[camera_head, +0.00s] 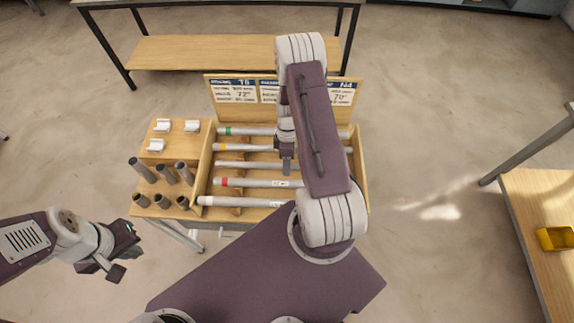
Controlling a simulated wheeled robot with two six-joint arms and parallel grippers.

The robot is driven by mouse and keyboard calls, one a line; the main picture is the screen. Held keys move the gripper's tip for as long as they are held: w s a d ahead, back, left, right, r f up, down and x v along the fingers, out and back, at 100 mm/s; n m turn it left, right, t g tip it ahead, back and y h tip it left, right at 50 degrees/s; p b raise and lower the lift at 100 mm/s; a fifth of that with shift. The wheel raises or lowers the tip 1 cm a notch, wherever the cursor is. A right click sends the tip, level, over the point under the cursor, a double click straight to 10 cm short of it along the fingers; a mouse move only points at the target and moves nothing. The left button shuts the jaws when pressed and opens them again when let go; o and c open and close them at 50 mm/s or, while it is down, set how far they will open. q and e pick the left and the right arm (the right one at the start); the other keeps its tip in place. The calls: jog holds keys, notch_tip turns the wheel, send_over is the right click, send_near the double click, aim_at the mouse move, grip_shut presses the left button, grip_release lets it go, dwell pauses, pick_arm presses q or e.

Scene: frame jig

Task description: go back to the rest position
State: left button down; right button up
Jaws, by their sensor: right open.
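My right arm reaches forward over the wooden rack (205,165), and its gripper (287,170) points down above the tubes, open. The arm hides the right part of the rack. Grey tubes lie across the rack, among them one with a green band (245,131), one with a yellow band (240,148) and one with a red band (250,183). I see no tube held clear of the rack. My left gripper (122,256) is at the lower left, apart from the rack, over the floor; its jaw opening is unclear.
Dark cylinders (143,170) and white brackets (155,145) stand on a wooden board left of the rack. A label board (235,90) rises behind it. A wooden bench (200,52) is at the back. A table with a yellow bin (555,238) is at the right. Floor between is clear.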

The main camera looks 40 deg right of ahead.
jog(key=b+v, duration=0.1)
jog(key=v, duration=0.7)
jog(key=w+a+r+n+t+h+b, duration=0.1)
jog(key=w+a+r+n+t+b, duration=0.15)
jog(key=a+r, duration=0.6)
jog(key=s+a+m, duration=0.6)
jog(key=s+m, duration=0.3)
jog(key=m, duration=0.3)
jog(key=shift+s+a+m+t+h, duration=0.2)
jog(key=shift+m+t+h, duration=0.1)
jog(key=shift+m+t, duration=0.05)
